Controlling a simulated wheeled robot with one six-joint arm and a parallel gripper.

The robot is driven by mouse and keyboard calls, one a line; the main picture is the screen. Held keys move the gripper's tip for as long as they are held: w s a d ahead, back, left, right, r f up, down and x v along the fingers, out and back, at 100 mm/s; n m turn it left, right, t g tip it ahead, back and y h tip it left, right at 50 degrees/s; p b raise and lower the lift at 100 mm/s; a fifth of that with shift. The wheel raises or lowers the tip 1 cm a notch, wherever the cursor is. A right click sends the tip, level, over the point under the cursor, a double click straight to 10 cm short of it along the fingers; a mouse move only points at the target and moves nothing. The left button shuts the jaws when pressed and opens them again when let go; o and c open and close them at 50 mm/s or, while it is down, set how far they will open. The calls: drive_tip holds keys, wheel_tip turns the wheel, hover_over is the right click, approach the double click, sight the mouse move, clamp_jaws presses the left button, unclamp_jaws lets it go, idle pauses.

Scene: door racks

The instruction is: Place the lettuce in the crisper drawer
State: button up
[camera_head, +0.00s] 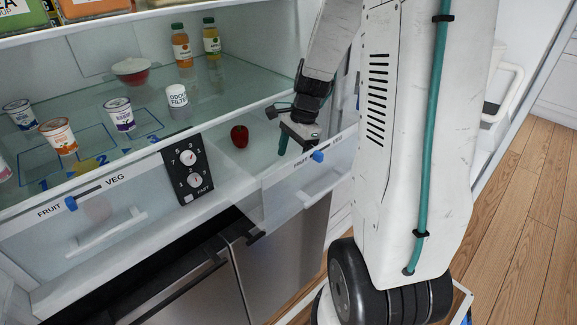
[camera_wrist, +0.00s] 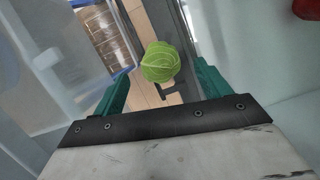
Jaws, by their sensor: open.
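A round, leafy green lettuce (camera_wrist: 159,62) shows between and just past the fingertips, with gaps on both sides. Wooden floor and a dark edge show behind it. I cannot tell what, if anything, supports it. The lettuce is not visible in the head view. The left crisper drawer (camera_head: 108,232) has a FRUIT/VEG slider.
A red apple (camera_head: 239,136) lies left of my gripper. Yogurt cups (camera_head: 58,136), a lidded bowl (camera_head: 131,72) and two bottles (camera_head: 182,48) stand on the glass shelf. A dial panel (camera_head: 187,169) sits between the drawers. Steel doors (camera_head: 283,255) are below.

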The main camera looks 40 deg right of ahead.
drive_tip(key=v, duration=0.8)
drive_tip(key=s+a+r+n+h, duration=0.2)
drive_tip(key=s+a+r+n, duration=0.45)
drive_tip(key=a+n, duration=0.4)
drive_tip(key=s+a+r+n+h, duration=0.1)
drive_tip(key=s+a+r+n, duration=0.1)
drive_tip(key=s+a+n, duration=0.6)
drive_tip(key=s+n, duration=0.1)
drive_tip(key=s, duration=0.2)
drive_tip(key=shift+s+a+t, duration=0.25)
drive_tip(key=shift+s+t, duration=0.05)
